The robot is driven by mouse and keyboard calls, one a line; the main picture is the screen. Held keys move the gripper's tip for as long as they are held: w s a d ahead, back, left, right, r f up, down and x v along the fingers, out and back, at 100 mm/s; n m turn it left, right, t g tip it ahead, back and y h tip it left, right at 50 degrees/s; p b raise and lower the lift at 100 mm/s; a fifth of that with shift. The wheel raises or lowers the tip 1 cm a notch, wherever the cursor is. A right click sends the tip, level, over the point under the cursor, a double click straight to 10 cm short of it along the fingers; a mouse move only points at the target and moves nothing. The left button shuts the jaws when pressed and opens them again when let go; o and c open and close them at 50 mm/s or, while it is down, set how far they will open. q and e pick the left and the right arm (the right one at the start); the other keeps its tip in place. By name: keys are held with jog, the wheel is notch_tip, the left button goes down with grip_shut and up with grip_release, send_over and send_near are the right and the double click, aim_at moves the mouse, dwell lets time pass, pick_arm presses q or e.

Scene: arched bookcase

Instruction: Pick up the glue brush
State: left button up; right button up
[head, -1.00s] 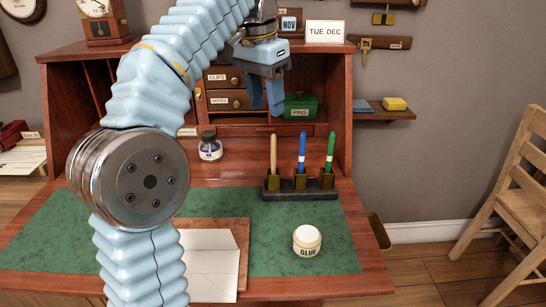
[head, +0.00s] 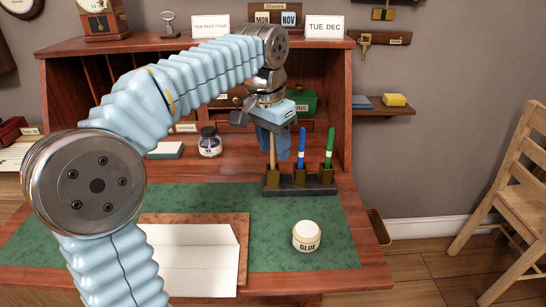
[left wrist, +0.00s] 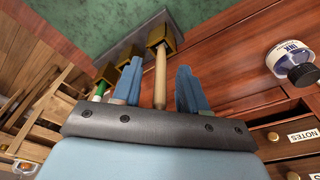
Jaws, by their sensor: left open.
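A pale wooden handle (head: 272,158), which looks like the glue brush, stands upright in the left slot of a dark pen rack (head: 318,191). Its lower end is hidden in the slot. My left gripper (head: 273,148) is open and points down over the rack. In the left wrist view the wooden handle (left wrist: 161,78) lies between the two blue fingers (left wrist: 157,88), with a gap visible on each side. My right gripper is not in view.
A blue pen (head: 301,150) and a green pen (head: 329,150) stand in the same rack to the right. An ink bottle (head: 209,143) stands to the left. A glue jar (head: 306,237) sits in front on the green mat (head: 275,228).

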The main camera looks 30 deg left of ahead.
pick_arm(q)
grip_shut()
jog(key=shift+r, duration=0.1)
jog(key=shift+r, duration=0.55)
jog(key=s+r, duration=1.1)
jog(key=s, duration=0.3)
jog(key=shift+d+r, duration=0.2)
jog(key=shift+r, duration=0.2)
